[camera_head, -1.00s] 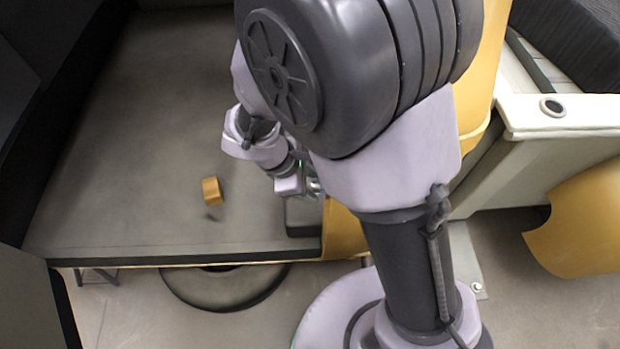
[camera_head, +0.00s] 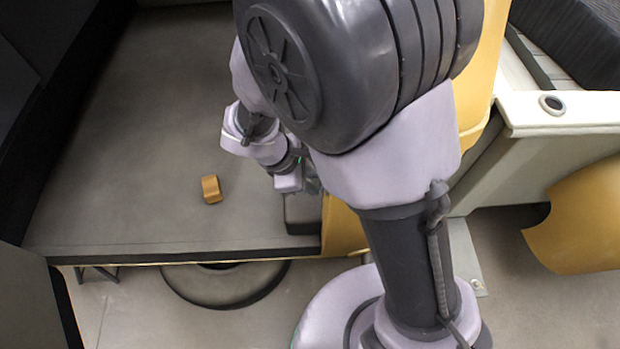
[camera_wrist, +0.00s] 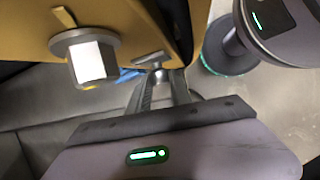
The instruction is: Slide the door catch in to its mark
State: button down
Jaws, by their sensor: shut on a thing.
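My gripper (camera_wrist: 159,80) shows in the wrist view, its two fingers reaching up to a small metal piece (camera_wrist: 152,60) at the lower edge of a yellow panel (camera_wrist: 120,22). The fingers are shut on this piece, which looks like the door catch; their tips partly hide it. A little blue (camera_wrist: 128,74) shows just left of the fingers; I cannot tell whether it is the mark. In the head view my gripper (camera_head: 312,186) is small and partly hidden by my arm, beside the yellow panel (camera_head: 342,230).
In the head view an orange-brown block (camera_head: 211,189) lies on the grey platform (camera_head: 130,140), left of my gripper. A dark box (camera_head: 302,214) stands just below the gripper. The platform's left is clear.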

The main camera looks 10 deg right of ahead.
jog(key=shift+w, duration=0.15)
dwell(0.7)
jog(key=w+p, duration=0.1)
jog(key=w, duration=0.1)
jog(key=shift+w+r, duration=0.1)
jog(key=shift+w, duration=0.25)
jog(key=c, duration=1.5)
grip_release()
jog(key=o, duration=0.3)
jog(key=shift+w, duration=0.1)
jog(key=shift+o, duration=0.2)
jog(key=p+v, duration=0.6)
jog(key=v, duration=1.1)
